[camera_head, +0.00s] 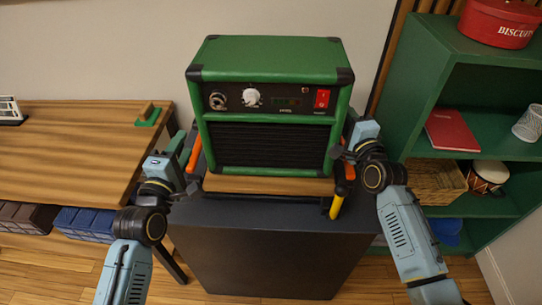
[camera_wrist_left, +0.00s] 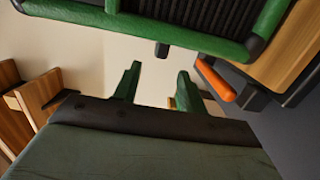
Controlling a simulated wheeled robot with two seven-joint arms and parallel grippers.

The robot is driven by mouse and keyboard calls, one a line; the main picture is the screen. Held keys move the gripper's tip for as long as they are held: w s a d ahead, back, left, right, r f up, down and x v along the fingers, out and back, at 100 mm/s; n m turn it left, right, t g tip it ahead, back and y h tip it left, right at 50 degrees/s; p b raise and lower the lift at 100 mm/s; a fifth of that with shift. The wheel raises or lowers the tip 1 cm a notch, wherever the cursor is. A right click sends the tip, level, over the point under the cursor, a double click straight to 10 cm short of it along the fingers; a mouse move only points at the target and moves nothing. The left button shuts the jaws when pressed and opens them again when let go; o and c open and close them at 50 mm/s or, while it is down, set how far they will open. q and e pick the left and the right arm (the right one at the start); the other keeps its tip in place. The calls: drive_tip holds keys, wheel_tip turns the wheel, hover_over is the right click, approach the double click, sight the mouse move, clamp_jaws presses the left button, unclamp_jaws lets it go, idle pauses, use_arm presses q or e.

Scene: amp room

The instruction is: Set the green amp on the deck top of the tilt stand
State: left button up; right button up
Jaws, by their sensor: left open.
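The green amp (camera_head: 272,100) stands upright, its black grille and knob panel facing me, over the wooden deck (camera_head: 265,185) of the tilt stand. In the left wrist view a corner of the amp (camera_wrist_left: 190,30) fills the top, with a small dark foot below it; the deck (camera_wrist_left: 283,50) is at the right. I cannot tell whether every foot touches the deck. My left gripper (camera_head: 184,150) is open at the amp's left side; its fingers (camera_wrist_left: 156,88) have nothing between them. My right gripper (camera_head: 346,150) is by the amp's right side, its jaws unclear.
The stand has an orange part (camera_head: 194,153) at left and a yellow one (camera_head: 337,206) at right. It sits on a dark cabinet (camera_head: 270,250). A wooden table (camera_head: 70,150) is at left. A green shelf (camera_head: 445,75) with a red tin (camera_head: 500,22) is close at right.

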drive_tip(key=v, duration=1.2)
